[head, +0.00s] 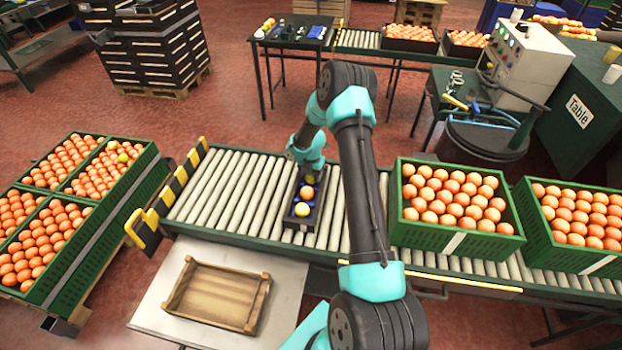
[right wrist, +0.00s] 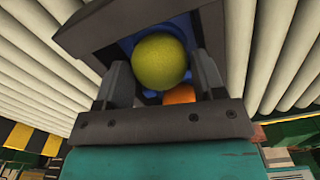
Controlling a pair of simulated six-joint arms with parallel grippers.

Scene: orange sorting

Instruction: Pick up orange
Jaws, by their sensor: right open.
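A narrow dark tray (head: 289,212) with blue cups lies on the roller conveyor. In the right wrist view a yellow-green fruit (right wrist: 160,60) sits in a blue cup, seen beyond the open fingers (right wrist: 163,75). A piece of an orange fruit (right wrist: 180,95) shows below it, mostly hidden. I cannot tell whether the fingers touch any fruit. My left gripper is not in view.
Green crates of oranges stand on the conveyor (head: 225,195) at right (head: 450,241) and far right (head: 590,262). More green crates (head: 95,235) stand at left. An empty wooden crate (head: 216,296) lies on a pale table in front. Rollers left of the tray are clear.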

